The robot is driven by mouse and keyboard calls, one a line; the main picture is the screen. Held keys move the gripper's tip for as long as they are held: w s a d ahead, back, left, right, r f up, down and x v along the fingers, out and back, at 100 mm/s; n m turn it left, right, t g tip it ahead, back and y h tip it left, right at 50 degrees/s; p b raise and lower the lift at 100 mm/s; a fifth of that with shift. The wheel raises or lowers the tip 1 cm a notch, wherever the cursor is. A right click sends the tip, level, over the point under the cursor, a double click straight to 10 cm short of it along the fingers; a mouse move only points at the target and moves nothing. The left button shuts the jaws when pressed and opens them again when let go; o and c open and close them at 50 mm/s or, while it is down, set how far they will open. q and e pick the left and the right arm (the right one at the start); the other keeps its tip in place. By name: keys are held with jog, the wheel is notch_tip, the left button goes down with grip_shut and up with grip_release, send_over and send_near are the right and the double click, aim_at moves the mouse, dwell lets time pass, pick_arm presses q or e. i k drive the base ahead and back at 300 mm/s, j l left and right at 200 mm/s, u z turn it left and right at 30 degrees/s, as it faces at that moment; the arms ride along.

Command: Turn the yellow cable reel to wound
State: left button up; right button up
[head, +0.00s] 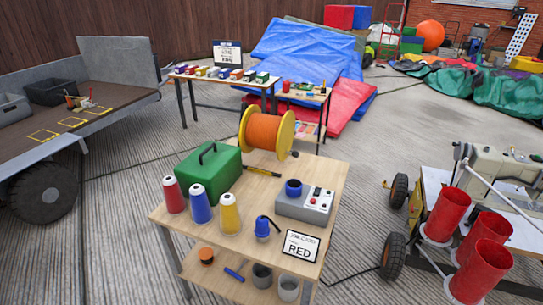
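The yellow cable reel (247,131) stands upright at the far end of the wooden table (318,179). It has two yellow flanges with orange cable (265,131) wound around the drum between them. A small dark knob or crank end (294,154) shows at its lower right. Neither of my grippers is in the head view, and nothing is seen touching the reel.
A green case (209,172) stands just in front of the reel. Red, blue and yellow thread cones (230,213), a grey control box (305,205) and a RED sign (300,246) share the table. A trailer (75,95) is left, a sewing machine cart (433,181) right.

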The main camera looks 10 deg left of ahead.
aim_at(259, 130)
jog(key=i+l+u, duration=0.1)
jog(key=u, duration=0.25)
jog(key=i+l+u, duration=0.1)
jog(key=l+u, duration=0.6)
jog(key=i+l+u, duration=0.2)
jog(key=l, duration=0.3)
jog(key=l+u, duration=0.15)
jog(key=l, duration=0.35)
jog(key=k, duration=0.05)
